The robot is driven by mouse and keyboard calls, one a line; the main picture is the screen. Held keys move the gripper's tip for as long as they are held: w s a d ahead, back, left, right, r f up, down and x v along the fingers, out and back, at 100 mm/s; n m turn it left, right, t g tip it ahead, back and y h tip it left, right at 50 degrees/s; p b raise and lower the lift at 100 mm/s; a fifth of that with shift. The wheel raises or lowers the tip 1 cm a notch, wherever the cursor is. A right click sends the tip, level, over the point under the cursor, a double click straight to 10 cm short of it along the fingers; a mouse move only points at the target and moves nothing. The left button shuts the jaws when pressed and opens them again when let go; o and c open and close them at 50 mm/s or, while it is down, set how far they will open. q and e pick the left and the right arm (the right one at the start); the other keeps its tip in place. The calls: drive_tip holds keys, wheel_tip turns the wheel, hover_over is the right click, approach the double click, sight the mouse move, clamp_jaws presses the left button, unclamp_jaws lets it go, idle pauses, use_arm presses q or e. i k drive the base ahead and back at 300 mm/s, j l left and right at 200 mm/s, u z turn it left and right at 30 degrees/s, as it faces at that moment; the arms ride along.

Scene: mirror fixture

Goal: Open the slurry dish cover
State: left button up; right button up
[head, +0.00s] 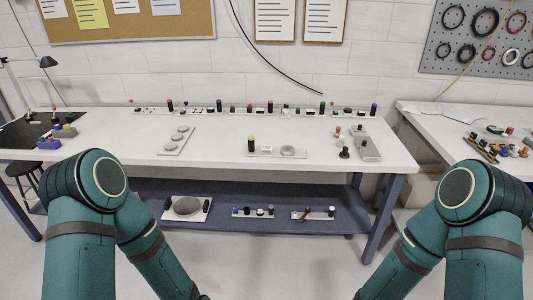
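No label marks the slurry dish, so I cannot tell which thing it is. A small round grey lidded dish (288,151) sits on a pale plate (268,154) in the middle of the white bench, with a dark yellow-topped bottle (251,144) at the plate's left end. A larger round grey disc (187,206) sits on a white board on the lower shelf. Whether either has a separate cover is too small to tell. Both teal arms run down out of the bottom of the picture. Neither gripper shows, and neither arm touches the bench.
A plate with several grey discs (176,140) lies left of centre. Small dark and red-topped pieces (344,153) and a grey tray (367,146) stand at right. Several bottles line the bench's back edge. The bench's front edge is mostly clear. A second table (430,125) stands at right.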

sight(368, 148)
drive_tip(key=l, duration=0.55)
drive_tip(key=i+l+u, duration=0.1)
drive_tip(key=l, duration=0.4)
drive_tip(key=l+u, duration=0.15)
drive_tip(key=l, duration=0.5)
drive_tip(key=l+u, duration=0.2)
drive_tip(key=l, duration=0.4)
drive_tip(key=l+u, duration=0.15)
drive_tip(key=l, duration=0.5)
drive_tip(key=k+l+u, duration=0.15)
drive_tip(key=l, duration=0.45)
drive_tip(key=k+l+u, duration=0.2)
drive_tip(key=l, duration=0.4)
drive_tip(key=l+u, duration=0.15)
drive_tip(key=l, duration=0.45)
drive_tip(key=k+l+u, duration=0.15)
drive_tip(key=l, duration=0.4)
drive_tip(key=k+l+u, duration=0.15)
drive_tip(key=k+l, duration=0.15)
drive_tip(key=l, duration=0.25)
